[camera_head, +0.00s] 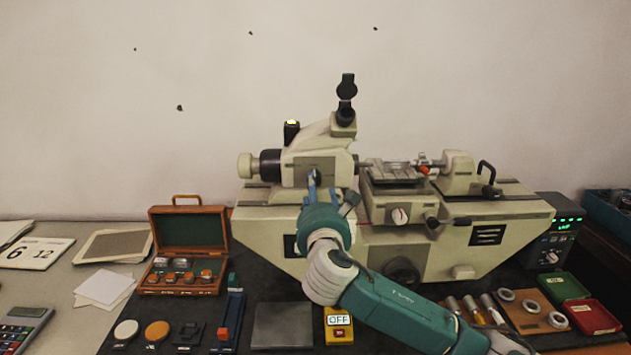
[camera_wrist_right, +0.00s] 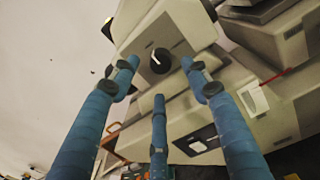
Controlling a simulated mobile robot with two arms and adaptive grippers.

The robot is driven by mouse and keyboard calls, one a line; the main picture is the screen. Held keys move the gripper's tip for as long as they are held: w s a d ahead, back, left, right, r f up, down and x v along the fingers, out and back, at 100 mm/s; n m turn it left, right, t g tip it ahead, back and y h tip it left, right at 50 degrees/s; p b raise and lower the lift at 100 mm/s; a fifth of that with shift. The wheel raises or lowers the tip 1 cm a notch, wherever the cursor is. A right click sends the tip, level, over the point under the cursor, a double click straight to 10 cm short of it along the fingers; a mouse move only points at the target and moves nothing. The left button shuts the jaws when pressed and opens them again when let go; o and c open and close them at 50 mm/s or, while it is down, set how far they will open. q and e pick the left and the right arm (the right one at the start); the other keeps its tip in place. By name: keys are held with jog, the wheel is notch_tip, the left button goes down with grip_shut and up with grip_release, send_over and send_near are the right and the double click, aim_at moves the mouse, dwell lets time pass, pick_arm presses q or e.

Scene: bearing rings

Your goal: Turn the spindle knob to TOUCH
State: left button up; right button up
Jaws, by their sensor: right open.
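The spindle knob (camera_wrist_right: 161,63) is a round black knob with a white pointer line, on the cream headstock of the machine. In the right wrist view it sits between and beyond my fingertips. Its labels cannot be read. In the head view the knob (camera_head: 317,174) is a small dark shape on a grey plate (camera_head: 328,163), partly hidden by my fingers. My right gripper (camera_head: 314,182) is in front of it with its blue fingers spread; it also shows in the right wrist view (camera_wrist_right: 158,74). I cannot tell whether a finger touches the knob. My left gripper is not in view.
The cream grinding machine (camera_head: 480,217) fills the middle. An open wooden case (camera_head: 187,230) stands left. Rings on a wooden board (camera_head: 531,311), red and green trays (camera_head: 592,317) and a display box (camera_head: 556,245) stand right.

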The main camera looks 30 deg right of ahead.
jog(key=p+x, duration=0.1)
jog(key=x, duration=0.4)
jog(key=c, duration=1.1)
